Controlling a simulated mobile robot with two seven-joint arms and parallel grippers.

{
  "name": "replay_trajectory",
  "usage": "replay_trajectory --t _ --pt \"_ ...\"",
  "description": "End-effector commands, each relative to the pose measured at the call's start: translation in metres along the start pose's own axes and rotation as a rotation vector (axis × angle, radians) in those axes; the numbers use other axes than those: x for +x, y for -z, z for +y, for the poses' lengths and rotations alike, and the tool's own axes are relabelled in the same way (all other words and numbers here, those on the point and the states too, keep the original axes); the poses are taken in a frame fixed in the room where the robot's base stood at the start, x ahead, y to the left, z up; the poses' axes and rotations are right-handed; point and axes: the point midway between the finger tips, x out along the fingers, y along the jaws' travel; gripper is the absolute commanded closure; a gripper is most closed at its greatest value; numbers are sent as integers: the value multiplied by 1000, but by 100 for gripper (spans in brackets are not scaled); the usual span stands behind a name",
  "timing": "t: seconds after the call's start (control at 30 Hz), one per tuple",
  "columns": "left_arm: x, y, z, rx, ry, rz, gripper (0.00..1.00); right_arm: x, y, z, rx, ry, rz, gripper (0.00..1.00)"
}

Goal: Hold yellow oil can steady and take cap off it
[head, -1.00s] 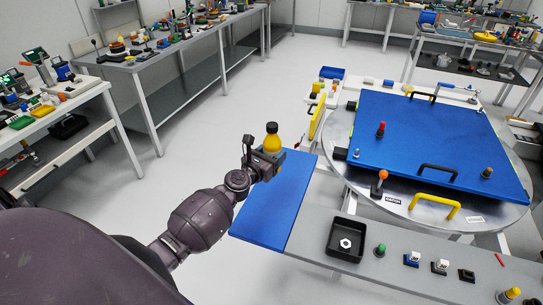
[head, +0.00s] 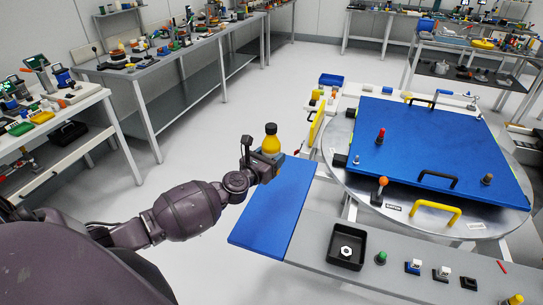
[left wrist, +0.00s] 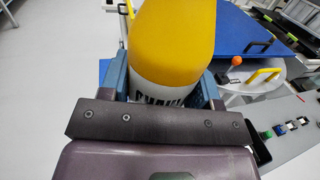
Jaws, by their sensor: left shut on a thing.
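The yellow oil can (head: 270,144) is upright with its dark cap (head: 271,128) on top. My left gripper (head: 267,162) is shut on the can's lower part, above the far end of the blue mat. The cap is out of the left wrist view. My right gripper is not in view.
The blue mat (head: 272,205) lies on the grey bench, with a black tray (head: 345,247) holding a nut to its right. A round metal table (head: 405,208) with a blue plate (head: 430,140), handles and knobs stands at right. Open floor lies to the left.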

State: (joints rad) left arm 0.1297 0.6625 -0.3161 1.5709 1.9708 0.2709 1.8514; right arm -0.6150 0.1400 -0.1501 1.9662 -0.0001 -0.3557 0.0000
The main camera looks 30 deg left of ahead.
Motion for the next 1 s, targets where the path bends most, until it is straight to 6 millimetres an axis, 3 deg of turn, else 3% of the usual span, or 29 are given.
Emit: replay_trajectory --t 0.07,0.1,0.33,0.77,0.9,1.0 --pt "0 -1 0 0 0 -2 75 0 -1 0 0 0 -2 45" --pt "0 -1 0 0 0 -2 49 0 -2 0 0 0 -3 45" --pt "0 -1 0 0 0 -2 84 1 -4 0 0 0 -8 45" --pt "0 -2 3 -1 -19 -1 86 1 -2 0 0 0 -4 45" --pt "0 -12 3 -1 -59 -5 86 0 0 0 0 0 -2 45" --pt "-3 -27 -8 -3 -81 -5 86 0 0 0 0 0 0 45"
